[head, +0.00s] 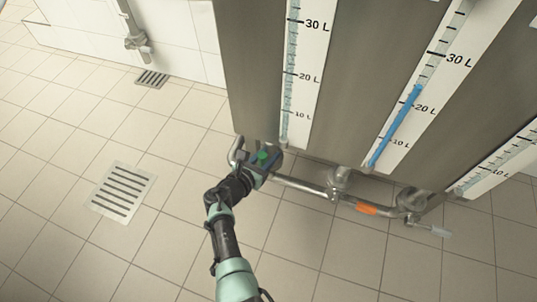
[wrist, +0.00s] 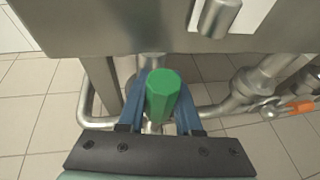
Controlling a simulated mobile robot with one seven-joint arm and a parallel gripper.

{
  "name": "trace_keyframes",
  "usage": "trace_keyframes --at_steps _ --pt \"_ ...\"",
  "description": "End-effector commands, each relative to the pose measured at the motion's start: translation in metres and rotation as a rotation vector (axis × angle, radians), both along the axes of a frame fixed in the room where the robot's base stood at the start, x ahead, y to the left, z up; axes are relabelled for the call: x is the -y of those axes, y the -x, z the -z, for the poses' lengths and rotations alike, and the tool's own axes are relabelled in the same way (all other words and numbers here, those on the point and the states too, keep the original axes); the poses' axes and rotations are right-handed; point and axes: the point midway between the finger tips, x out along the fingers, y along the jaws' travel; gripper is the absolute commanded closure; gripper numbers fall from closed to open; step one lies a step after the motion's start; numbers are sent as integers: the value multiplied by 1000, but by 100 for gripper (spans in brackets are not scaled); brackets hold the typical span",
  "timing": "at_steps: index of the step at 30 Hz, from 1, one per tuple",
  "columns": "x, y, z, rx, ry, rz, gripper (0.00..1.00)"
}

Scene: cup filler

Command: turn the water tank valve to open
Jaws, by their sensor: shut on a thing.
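The water tank valve shows a green handle (wrist: 163,97) in the wrist view, on the piping under the steel tank (head: 255,75). The green handle is small in the head view (head: 263,156), at the tank's lower left corner. My gripper (wrist: 170,98) has its blue fingers on either side of the green handle and is shut on it. It also shows in the head view (head: 264,160). The valve body below the handle is mostly hidden by my gripper.
Steel pipes (head: 300,186) run low along the tank front, with an orange part (head: 366,209) on the right. Level gauges with litre marks (head: 300,75) are on the tank; one has a blue column (head: 397,125). A floor drain (head: 122,192) lies left on open tiled floor.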

Motion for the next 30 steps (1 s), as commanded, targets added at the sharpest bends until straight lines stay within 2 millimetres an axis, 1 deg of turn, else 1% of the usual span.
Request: trace_keyframes --at_steps 5,6,10,19,22,26,30 --pt "-3 -1 -1 1 3 -11 100" --pt "-3 -1 -1 1 2 -10 61" --pt "-2 -1 -1 1 1 -9 38" --pt "-2 0 -1 0 0 -5 37" --pt "-4 4 -3 -1 1 -6 37" --pt "-11 15 -12 -1 0 -7 37" --pt "-23 36 -24 -1 0 -8 37"
